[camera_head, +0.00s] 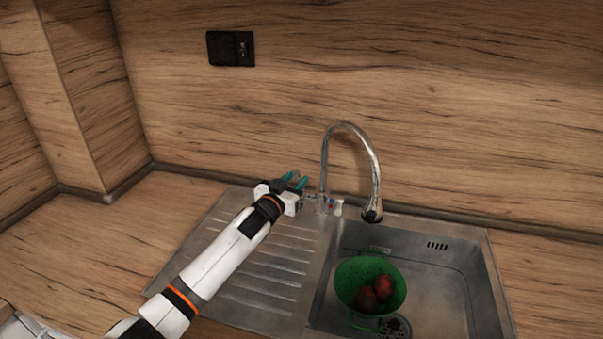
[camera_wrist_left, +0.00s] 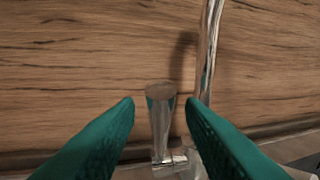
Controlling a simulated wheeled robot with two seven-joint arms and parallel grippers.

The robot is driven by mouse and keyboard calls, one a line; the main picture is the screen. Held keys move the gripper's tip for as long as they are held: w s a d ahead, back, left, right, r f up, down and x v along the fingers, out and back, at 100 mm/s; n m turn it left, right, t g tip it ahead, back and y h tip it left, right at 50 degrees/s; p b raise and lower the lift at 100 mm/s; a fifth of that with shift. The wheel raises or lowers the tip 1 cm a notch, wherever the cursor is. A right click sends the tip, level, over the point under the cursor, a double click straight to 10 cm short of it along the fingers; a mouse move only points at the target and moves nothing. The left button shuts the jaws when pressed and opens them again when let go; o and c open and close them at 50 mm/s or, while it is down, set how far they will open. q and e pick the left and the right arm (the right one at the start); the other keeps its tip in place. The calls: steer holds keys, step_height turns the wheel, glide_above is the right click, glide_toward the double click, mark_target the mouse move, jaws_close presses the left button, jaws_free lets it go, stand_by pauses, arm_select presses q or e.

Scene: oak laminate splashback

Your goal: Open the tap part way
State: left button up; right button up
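The chrome tap (camera_head: 375,175) stands at the back of the steel sink, its curved spout over the basin. The spout also shows in the left wrist view (camera_wrist_left: 205,62). A flared metal tap lever (camera_wrist_left: 161,120) stands upright in that view, between the fingertips, with a visible gap on each side. My left gripper (camera_head: 295,181) is at the left side of the tap base (camera_head: 321,206), its teal fingers apart. In the left wrist view the open fingers (camera_wrist_left: 160,106) hold nothing. Whether the lever is within finger depth is unclear. My right gripper is out of view.
A green colander (camera_head: 346,281) with reddish round items (camera_head: 367,299) sits in the basin (camera_head: 437,290). The ribbed drainboard (camera_head: 278,272) lies under my left arm. A wooden splashback (camera_head: 450,110) with a black socket (camera_head: 230,48) rises close behind the tap.

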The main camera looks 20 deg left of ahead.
arm_select(q)
steer(key=shift+w+d, duration=0.2)
steer(key=shift+w, duration=0.8)
steer(key=shift+w+d, duration=0.2)
steer(key=shift+w, duration=0.75)
steer(key=shift+r, duration=0.1)
jaws_close()
